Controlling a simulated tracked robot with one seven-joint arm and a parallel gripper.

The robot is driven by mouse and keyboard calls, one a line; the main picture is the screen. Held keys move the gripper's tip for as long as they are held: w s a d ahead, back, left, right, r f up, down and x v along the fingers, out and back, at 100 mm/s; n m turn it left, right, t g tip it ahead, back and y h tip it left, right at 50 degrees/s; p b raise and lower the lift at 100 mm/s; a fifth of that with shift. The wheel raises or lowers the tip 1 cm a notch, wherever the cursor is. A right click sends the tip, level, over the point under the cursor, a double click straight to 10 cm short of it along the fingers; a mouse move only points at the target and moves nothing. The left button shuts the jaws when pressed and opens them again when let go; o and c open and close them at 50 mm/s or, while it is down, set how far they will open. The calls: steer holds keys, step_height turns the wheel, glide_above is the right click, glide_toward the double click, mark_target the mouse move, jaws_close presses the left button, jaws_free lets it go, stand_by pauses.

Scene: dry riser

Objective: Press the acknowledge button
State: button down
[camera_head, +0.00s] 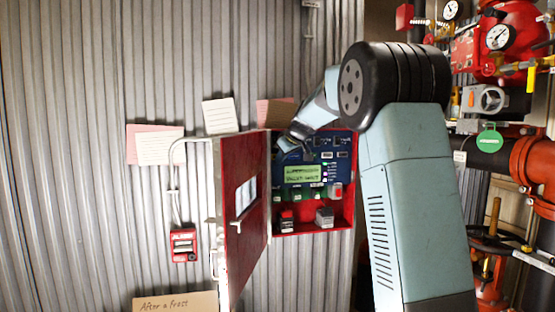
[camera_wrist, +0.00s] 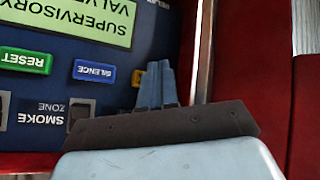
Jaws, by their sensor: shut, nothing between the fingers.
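The open red cabinet holds a blue control panel (camera_head: 343,150) with a lit green display (camera_head: 301,174); the display also shows in the wrist view (camera_wrist: 88,18). In the wrist view the panel lettering is upside down. A green RESET button (camera_wrist: 25,61) and a blue SILENCE button (camera_wrist: 94,72) are readable. A yellow button (camera_wrist: 137,78) is partly hidden behind my fingers, and its label cannot be read. My gripper (camera_wrist: 157,66) is shut and empty, its fingertips in front of the panel beside the yellow button. I cannot tell whether they touch it.
The cabinet's red door (camera_head: 243,240) stands open to the left. A red alarm call point (camera_head: 183,245) and paper notes (camera_head: 160,149) are on the corrugated wall. Red pipework with gauges (camera_head: 499,37) is at right. The red cabinet side (camera_wrist: 268,85) is close to my gripper.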

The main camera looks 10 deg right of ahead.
steer(key=shift+w, duration=0.15)
stand_by(0.7)
steer(key=shift+w+r, duration=0.1)
steer(key=shift+w, duration=0.65)
stand_by(0.9)
steer(key=shift+s, duration=0.95)
steer(key=shift+s, duration=0.1)
steer(key=shift+s, duration=2.4)
